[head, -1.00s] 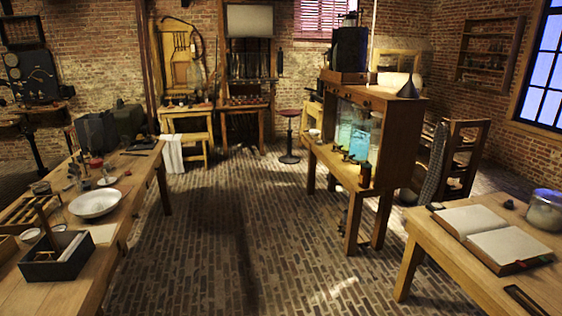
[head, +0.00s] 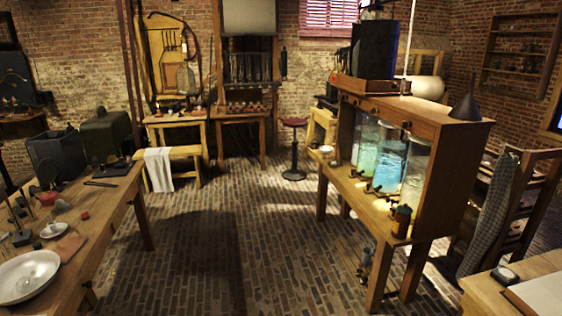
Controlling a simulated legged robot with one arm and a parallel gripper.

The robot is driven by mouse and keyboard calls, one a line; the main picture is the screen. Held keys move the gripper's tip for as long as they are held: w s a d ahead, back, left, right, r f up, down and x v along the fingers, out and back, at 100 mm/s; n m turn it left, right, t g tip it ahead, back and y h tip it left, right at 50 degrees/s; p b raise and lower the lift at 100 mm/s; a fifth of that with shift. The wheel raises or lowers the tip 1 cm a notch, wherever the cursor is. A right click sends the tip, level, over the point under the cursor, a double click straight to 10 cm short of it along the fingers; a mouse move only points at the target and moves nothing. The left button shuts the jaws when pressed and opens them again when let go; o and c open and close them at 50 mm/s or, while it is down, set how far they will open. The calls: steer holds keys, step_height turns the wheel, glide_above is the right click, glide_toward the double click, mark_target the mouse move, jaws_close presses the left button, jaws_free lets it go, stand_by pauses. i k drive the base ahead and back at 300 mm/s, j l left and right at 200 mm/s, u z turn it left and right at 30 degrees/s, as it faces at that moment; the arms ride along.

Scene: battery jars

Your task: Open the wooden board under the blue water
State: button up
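A wooden cabinet (head: 448,190) stands on a wooden table at right of centre. Several glass jars stand in its open front. The jar with the blue water (head: 388,160) is between a greener jar (head: 365,143) and a paler jar (head: 414,172). Below the jars a wooden ledge (head: 352,190) runs along the table, with small dark fittings (head: 374,188) on it. I cannot tell which part is the board that opens. My gripper is not in view.
A long workbench (head: 95,245) with a white bowl (head: 27,276) is on the left. A red stool (head: 294,150) stands at the back. A chair (head: 515,205) and a table corner (head: 500,287) are at right. The brick floor (head: 230,240) between is clear.

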mark_target(369, 191)
steer(key=i, duration=1.8)
steer(key=i+z, duration=0.25)
steer(key=i, duration=0.2)
steer(key=i+z, duration=0.25)
steer(key=i, duration=0.2)
steer(key=i+j+z, duration=0.25)
steer(key=i, duration=0.15)
steer(key=i+j+z, duration=0.25)
steer(key=i, duration=0.2)
